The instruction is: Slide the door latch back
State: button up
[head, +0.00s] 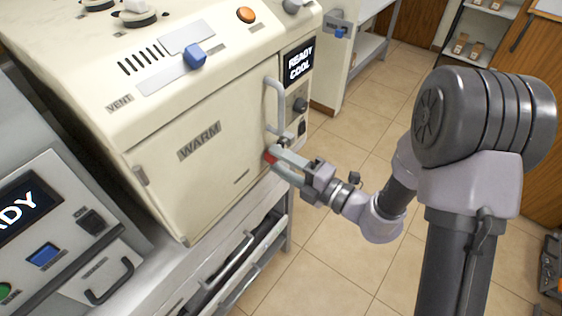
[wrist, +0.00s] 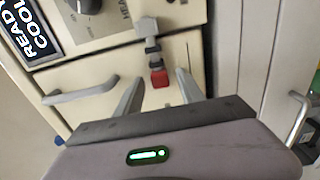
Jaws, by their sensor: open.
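The latch with a red knob (head: 270,155) is at the right edge of the cream cabinet door (head: 205,165), below the door handle (head: 272,100). In the wrist view the red knob (wrist: 159,78) sits at the end of a short grey latch bar (wrist: 151,43). My gripper (head: 284,163) is open at the latch. In the wrist view its two fingers (wrist: 159,88) stand on either side of the red knob, with gaps visible. The door looks shut. In the head view the fingers partly hide the latch.
A display reading READY COOL (head: 299,64) is beside the door, above a dark knob (head: 299,104). The door handle (wrist: 82,92) is left of my fingers in the wrist view. A grey machine (head: 70,225) stands at left. Tiled floor (head: 345,245) is clear at right.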

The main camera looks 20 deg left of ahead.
grip_shut()
dwell(1.3)
